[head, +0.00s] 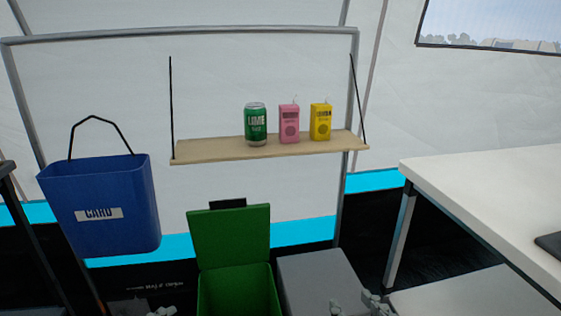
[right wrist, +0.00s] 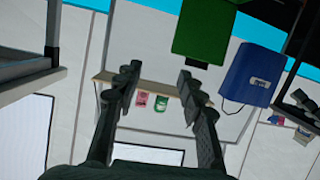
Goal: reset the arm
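My right gripper (head: 354,304) shows at the bottom edge of the head view, in front of the grey box. In the right wrist view its two fingers (right wrist: 158,82) are spread apart with nothing between them but the distant background. My left gripper (head: 150,309) is only partly in view at the bottom left, cut off by the frame edge. Its finger state is too small to make out. Neither gripper visibly touches anything.
A hanging shelf (head: 215,153) holds a green can (head: 256,124), a pink carton (head: 289,124) and a yellow carton (head: 320,122). A blue bin (head: 100,190) hangs left. An open green bin (head: 230,238) and grey box (head: 320,275) stand below. A white table (head: 480,195) is right.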

